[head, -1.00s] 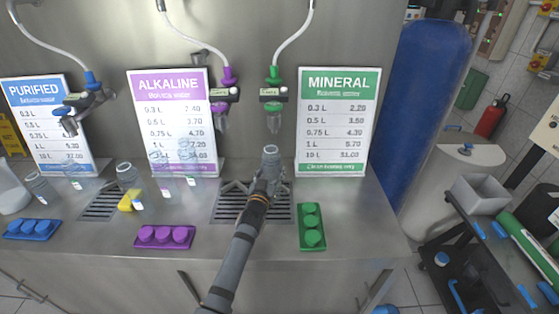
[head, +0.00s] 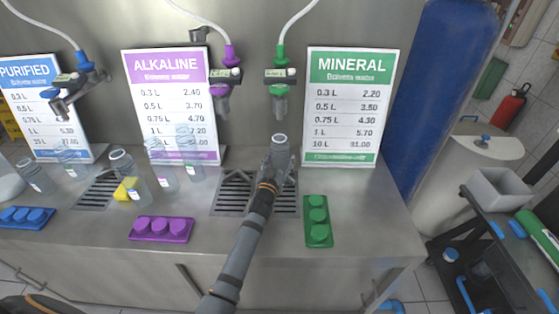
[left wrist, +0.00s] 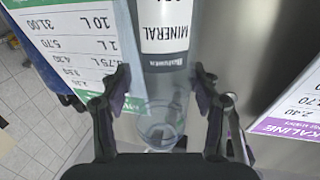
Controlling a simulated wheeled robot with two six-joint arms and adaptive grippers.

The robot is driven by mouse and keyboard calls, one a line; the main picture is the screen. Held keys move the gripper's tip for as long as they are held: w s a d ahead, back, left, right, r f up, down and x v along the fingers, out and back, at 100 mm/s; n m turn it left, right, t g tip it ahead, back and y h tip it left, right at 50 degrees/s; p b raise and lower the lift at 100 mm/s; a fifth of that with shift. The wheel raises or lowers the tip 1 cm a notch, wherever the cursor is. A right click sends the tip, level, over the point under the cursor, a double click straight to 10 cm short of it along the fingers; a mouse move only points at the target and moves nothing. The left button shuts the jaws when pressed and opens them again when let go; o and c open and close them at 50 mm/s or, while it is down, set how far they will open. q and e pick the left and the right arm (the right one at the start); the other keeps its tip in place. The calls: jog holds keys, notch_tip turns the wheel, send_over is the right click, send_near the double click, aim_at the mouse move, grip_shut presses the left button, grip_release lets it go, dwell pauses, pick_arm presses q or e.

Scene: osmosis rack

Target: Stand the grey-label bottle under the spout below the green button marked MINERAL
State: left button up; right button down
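The clear bottle (head: 280,146) stands upright over the drip grate (head: 228,200), with its mouth just below the green-topped spout (head: 280,100). In the left wrist view the bottle (left wrist: 163,85) appears upside down and shows a white MINERAL label with a dark grey band. My right gripper is not in view.
A MINERAL price sign (head: 345,105) stands right of the spout. A green tray of caps (head: 318,235) and a purple one (head: 135,236) lie near the counter's front. A blue tank (head: 440,90) is at right.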

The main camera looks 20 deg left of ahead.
pick_arm(q)
jog(key=shift+o, duration=1)
jog(key=shift+s+r, duration=0.1)
jog(key=s+p, duration=0.3)
jog(key=s, duration=0.8)
jog(key=shift+s+d+p, duration=0.3)
jog(key=shift+s+p, duration=0.1)
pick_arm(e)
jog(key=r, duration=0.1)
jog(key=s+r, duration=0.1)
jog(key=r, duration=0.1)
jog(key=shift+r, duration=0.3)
